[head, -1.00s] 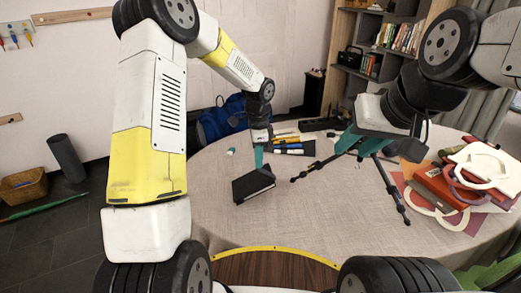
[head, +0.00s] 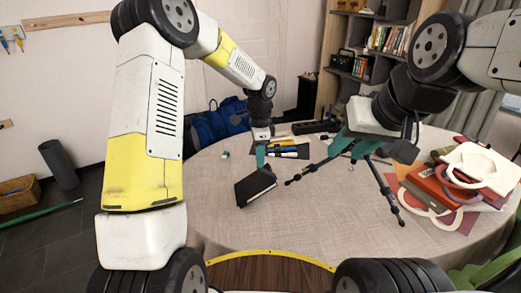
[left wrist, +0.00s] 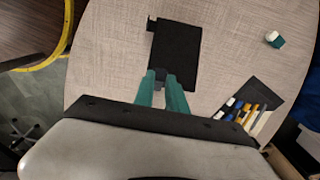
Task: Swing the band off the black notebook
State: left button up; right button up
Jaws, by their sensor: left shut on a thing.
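The black notebook (head: 255,187) lies on the round table and also shows in the left wrist view (left wrist: 178,58). My left gripper (head: 260,163) reaches down to its far edge. In the left wrist view my left gripper's teal fingers (left wrist: 161,80) close at the notebook's edge on a small dark-grey piece, which looks like the band (left wrist: 160,74). Most of the band cannot be told from the black cover. A small dark tab sticks out at the opposite corner. My right gripper (head: 353,150) hangs over a black tripod (head: 385,185), its teal fingers apart.
Pens on a dark pouch (head: 285,150) lie just beyond the notebook, with a small teal-and-white block (head: 225,154) to its left. The tablecloth (head: 290,225) is clear in front.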

aim_at(265, 171)
pick_arm(q)
jog(key=shift+w+d+r, duration=0.1)
jog(key=shift+d+r, duration=0.2)
jog(key=shift+d, duration=0.25)
jog(key=shift+w+d+r, duration=0.1)
jog(key=shift+d+r, duration=0.25)
jog(key=shift+d, duration=0.1)
jog(key=o, duration=1.1)
jog(key=shift+c, duration=0.2)
notch_tip(265, 171, up, 8)
dwell(0.7)
